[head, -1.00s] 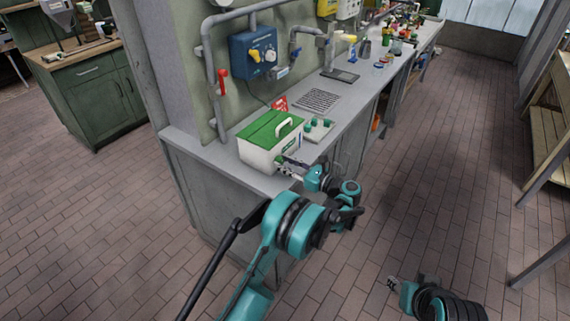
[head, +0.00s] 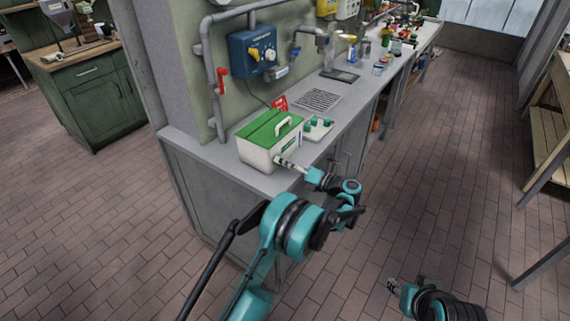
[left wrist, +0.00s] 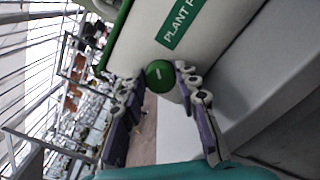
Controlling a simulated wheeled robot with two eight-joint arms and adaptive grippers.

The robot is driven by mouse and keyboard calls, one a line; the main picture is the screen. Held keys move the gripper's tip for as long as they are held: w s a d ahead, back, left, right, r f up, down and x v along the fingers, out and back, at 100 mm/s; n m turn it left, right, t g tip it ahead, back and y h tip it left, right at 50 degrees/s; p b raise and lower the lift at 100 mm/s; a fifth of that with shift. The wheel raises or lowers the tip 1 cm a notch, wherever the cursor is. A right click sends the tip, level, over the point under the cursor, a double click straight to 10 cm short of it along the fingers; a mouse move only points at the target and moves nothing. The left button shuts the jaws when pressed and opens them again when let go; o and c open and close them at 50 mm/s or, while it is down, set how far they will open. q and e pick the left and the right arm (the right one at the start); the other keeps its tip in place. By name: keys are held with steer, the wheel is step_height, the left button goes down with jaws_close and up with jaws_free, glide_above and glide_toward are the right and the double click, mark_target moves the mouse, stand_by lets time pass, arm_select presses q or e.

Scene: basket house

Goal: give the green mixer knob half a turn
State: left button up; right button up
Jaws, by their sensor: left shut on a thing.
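The mixer is a cream box (head: 257,157) with a green lid and white handle, on the counter's near end. Its green knob (left wrist: 160,76) faces my left wrist camera and has a short pale mark on its face. My left gripper (left wrist: 156,82) is shut on the knob, one finger on each side. In the head view the left gripper (head: 284,163) reaches the box's right side and hides the knob. My right gripper (head: 392,286) is low at the bottom right, away from the counter; its fingers are too small to judge.
A small pale panel with green knobs (head: 318,128) lies beside the box on the counter (head: 187,145). A drain grate (head: 318,100) is behind it. Pipes, a red lever (head: 221,80) and a blue wall unit (head: 253,53) are above.

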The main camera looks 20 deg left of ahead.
arm_select(q)
steer(key=m, duration=0.7)
steer(key=shift+b, duration=0.3)
steer(key=m, duration=0.6)
steer(key=shift+f+m, duration=0.15)
steer(key=shift+m, duration=0.25)
steer(key=m, duration=0.6)
steer(key=shift+f+b, duration=0.1)
steer(key=shift+b, duration=0.25)
steer(key=m, duration=0.6)
steer(key=shift+s+m, duration=0.1)
steer(key=shift+m, duration=0.2)
steer(key=o, duration=1.2)
steer(key=shift+f, duration=0.1)
steer(key=shift+c, duration=0.2)
steer(key=shift+d, duration=0.1)
